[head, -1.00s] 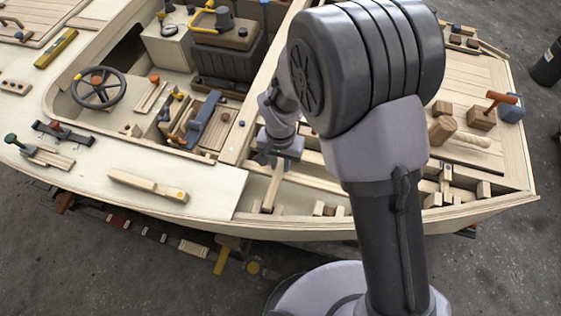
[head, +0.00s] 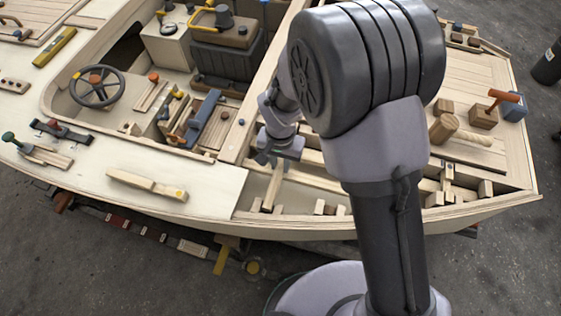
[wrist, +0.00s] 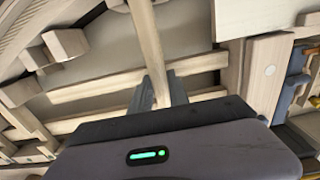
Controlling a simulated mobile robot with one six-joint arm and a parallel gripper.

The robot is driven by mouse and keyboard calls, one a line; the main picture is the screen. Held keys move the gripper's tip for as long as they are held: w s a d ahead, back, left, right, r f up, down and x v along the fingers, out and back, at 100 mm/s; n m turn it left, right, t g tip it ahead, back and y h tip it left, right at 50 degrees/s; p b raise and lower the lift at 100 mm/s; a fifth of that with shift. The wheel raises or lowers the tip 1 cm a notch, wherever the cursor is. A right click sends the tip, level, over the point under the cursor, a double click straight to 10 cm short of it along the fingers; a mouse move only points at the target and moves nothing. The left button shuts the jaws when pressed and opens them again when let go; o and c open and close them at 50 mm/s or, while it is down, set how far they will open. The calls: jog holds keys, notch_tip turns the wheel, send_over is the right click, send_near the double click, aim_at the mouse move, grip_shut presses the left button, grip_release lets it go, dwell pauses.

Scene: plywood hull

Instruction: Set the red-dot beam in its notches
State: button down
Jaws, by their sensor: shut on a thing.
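My gripper (head: 275,160) is over the open frame section of the hull, just right of the pale deck. It is shut on a pale wooden beam (head: 273,187). In the head view the beam runs from the fingers down toward small blocks by the near hull side. In the wrist view my gripper (wrist: 160,92) has its fingers on either side of the beam (wrist: 148,45), which crosses over the hull ribs. No red dot shows on the held beam. I cannot tell whether its ends touch the notches.
Another beam with a yellow dot (head: 147,186) lies on the side deck (head: 205,180). Wooden blocks (head: 325,208) line the near hull edge. A mallet (head: 446,126) and a red-handled tool (head: 495,98) lie on the right deck. My arm hides part of the hull.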

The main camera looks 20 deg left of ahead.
jog(key=shift+f, duration=0.2)
jog(key=c, duration=1.2)
grip_release()
jog(key=shift+o, duration=0.2)
jog(key=shift+r, duration=0.1)
notch_tip(320, 180, up, 17)
jog(key=p, duration=0.6)
jog(key=shift+r, duration=0.15)
